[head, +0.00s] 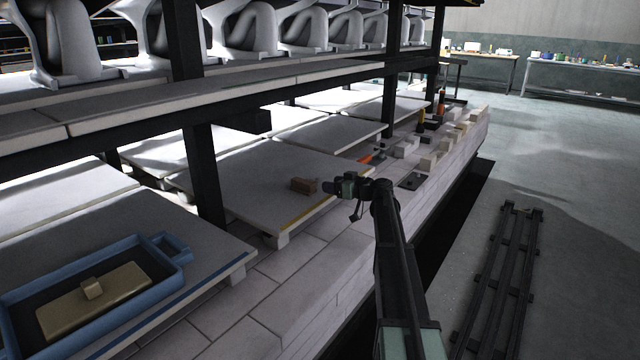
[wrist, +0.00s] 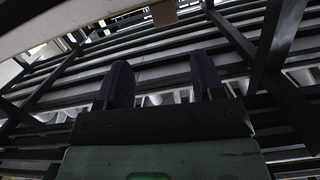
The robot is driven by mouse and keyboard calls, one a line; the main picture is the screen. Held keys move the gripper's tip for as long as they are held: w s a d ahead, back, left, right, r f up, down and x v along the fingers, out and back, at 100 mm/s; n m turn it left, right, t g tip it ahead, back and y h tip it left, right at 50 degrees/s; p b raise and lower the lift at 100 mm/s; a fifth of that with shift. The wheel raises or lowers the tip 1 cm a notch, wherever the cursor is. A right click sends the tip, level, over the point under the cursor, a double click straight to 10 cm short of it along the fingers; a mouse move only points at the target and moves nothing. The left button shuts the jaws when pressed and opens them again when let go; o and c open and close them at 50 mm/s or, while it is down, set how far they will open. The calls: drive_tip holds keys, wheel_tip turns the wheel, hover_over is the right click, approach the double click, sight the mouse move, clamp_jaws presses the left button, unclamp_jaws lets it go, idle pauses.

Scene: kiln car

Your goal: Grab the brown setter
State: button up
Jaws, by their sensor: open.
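The brown setter (head: 304,185) is a small brown block on a pale kiln slab (head: 255,190) in the head view. A brown piece (wrist: 163,13), likely the same setter, shows at the top edge of the wrist view, cut off by the frame. My gripper (head: 328,185) is just right of the setter in the head view, apart from it. In the wrist view its two dark fingers (wrist: 163,82) are spread with nothing between them.
A blue tray (head: 176,272) with a tan block in it stands on the slab at the lower left. Several small blocks (head: 428,163) lie along the car's edge. The upper deck (head: 130,105) carries white ware.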

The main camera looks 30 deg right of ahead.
sight(305, 181)
drive_tip(key=shift+n, duration=0.6)
drive_tip(key=x, duration=0.3)
drive_tip(key=b+x, duration=0.1)
drive_tip(key=x, duration=0.3)
drive_tip(key=a+b+x, duration=0.1)
drive_tip(key=x, duration=0.3)
drive_tip(key=shift+s+f, duration=0.1)
drive_tip(key=shift+s, duration=0.2)
drive_tip(key=c, duration=1.1)
